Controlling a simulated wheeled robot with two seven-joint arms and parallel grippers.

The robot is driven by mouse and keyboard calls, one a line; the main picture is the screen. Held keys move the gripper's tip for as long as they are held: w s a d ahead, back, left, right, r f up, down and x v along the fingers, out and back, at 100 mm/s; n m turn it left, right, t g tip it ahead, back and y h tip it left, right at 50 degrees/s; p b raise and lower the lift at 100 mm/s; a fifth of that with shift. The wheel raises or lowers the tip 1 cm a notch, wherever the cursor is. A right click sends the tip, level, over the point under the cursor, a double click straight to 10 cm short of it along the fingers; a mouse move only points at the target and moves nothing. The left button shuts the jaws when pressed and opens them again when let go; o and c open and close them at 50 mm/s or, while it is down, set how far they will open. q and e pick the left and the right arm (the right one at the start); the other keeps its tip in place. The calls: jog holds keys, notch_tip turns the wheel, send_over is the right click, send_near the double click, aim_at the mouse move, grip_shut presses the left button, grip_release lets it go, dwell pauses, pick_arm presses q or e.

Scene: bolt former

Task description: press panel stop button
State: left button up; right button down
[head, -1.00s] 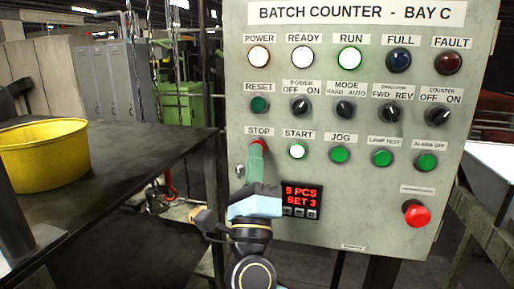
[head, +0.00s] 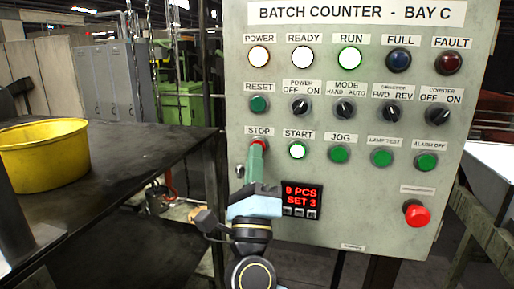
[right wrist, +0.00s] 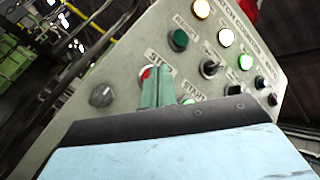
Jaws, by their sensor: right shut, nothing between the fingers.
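The grey control panel (head: 380,215) is headed "BATCH COUNTER - BAY C". The red stop button (head: 258,142) sits under the STOP label, its lower part hidden behind my right gripper (head: 256,150). The green fingers are shut and empty, with their tips in front of the button. In the right wrist view a bit of the red button (right wrist: 146,73) shows beside the fingertips (right wrist: 158,78); I cannot tell whether they touch it. The green RUN lamp (head: 350,57) and the START button (head: 297,151) are lit. My left gripper is not in view.
The counter display (head: 301,195) reads 9 PCS, SET 3. A red mushroom button (head: 417,214) is at the panel's lower right. A yellow tub (head: 45,155) stands on a dark table (head: 140,150) at the left. POWER and READY lamps are lit.

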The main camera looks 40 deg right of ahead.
jog(key=shift+w, duration=0.1)
dwell(0.4)
jog(key=shift+w+d, duration=0.2)
jog(key=shift+d, duration=0.15)
jog(key=shift+s+a, duration=0.1)
jog(key=shift+a, duration=0.1)
jog(key=shift+s+a, duration=0.15)
dwell(0.4)
jog(key=s+a, duration=0.4)
jog(key=shift+a+p, duration=0.3)
jog(key=shift+p, duration=0.1)
